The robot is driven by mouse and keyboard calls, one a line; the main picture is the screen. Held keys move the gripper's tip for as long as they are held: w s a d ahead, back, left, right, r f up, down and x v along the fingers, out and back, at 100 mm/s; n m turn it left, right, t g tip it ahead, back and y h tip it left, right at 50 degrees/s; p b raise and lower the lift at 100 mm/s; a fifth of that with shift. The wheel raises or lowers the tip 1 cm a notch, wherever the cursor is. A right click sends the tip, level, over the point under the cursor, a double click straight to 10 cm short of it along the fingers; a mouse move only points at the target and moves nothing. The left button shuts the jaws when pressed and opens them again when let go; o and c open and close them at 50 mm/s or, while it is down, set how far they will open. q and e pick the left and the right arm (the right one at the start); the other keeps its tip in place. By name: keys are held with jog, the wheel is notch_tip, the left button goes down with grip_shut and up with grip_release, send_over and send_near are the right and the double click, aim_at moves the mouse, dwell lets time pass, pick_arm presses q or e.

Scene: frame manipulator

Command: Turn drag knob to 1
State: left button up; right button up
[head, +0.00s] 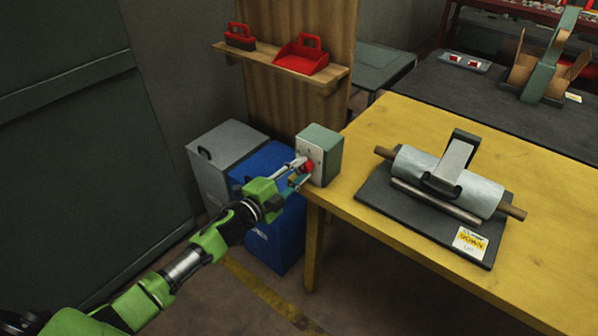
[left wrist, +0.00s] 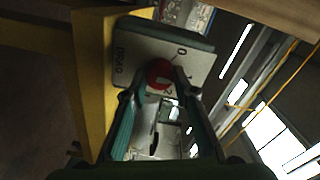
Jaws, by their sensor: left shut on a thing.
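The drag knob (head: 307,166) is red and sits on the pale front plate of a green-grey control box (head: 325,146) at the left corner of the yellow table. The 1 is not clearly visible. My left gripper (head: 300,172) is at the box front, its fingers on either side of the knob and shut on it; the fingers also show in the left wrist view (left wrist: 158,90). My right gripper is not in view.
The yellow table (head: 400,120) holds a dark mat (head: 378,198) with a metal roller (head: 410,165). A blue bin (head: 287,238) and a grey bin (head: 222,143) stand below and behind my left arm. A wooden shelf (head: 270,65) is above them.

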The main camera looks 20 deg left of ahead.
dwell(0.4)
pick_arm(q)
jog(key=o, duration=1.1)
jog(key=v, duration=1.2)
jog(key=shift+d, duration=0.1)
